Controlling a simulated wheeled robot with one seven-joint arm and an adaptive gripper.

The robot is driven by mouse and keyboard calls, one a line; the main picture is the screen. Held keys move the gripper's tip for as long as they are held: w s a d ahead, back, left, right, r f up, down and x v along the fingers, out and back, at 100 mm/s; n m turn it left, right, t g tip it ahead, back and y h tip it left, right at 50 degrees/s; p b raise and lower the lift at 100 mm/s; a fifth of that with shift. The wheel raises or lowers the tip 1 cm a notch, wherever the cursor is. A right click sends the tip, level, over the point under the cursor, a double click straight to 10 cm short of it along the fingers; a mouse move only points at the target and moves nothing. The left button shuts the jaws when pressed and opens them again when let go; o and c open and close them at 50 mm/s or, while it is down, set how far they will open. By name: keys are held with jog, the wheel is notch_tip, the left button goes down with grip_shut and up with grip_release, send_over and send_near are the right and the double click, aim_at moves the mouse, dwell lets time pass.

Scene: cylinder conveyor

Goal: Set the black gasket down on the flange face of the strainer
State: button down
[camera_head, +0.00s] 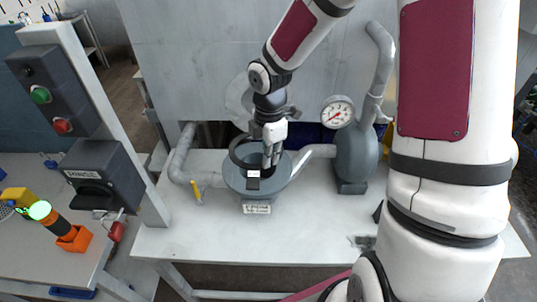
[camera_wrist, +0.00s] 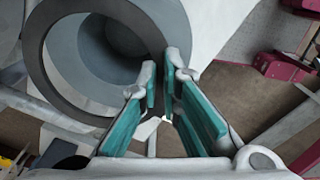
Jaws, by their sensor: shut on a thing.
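The black gasket (camera_head: 233,154) is a dark ring above the strainer in the head view. It fills the upper left of the wrist view (camera_wrist: 43,72). My gripper (camera_head: 270,158) is shut on the ring's rim at its right side; its teal-padded fingers show in the wrist view (camera_wrist: 164,75). The strainer's grey round flange face (camera_head: 236,182) lies below, around a dark opening. The ring looks slightly tilted and offset to the upper left of the flange in the head view. Whether any edge touches the flange cannot be told.
A pressure gauge (camera_head: 338,112) and a grey vessel (camera_head: 357,157) stand right of the strainer. Pipes (camera_head: 182,160) run at the left, near a small yellow-handled valve (camera_head: 197,193). A switch post (camera_head: 105,120) stands at left.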

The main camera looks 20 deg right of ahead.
aim_at(269, 180)
jog(key=shift+s, duration=0.1)
notch_tip(269, 180, down, 2)
jog(key=shift+f+b, duration=0.25)
jog(key=shift+b, duration=0.05)
jog(key=shift+d+f+b, duration=0.1)
jog(key=shift+f+b, duration=0.4)
jog(key=shift+f, duration=0.75)
jog(key=shift+p, duration=0.4)
jog(key=shift+f, duration=0.1)
dwell(0.3)
jog(key=shift+f, duration=0.5)
jog(key=shift+f, duration=0.2)
dwell(0.3)
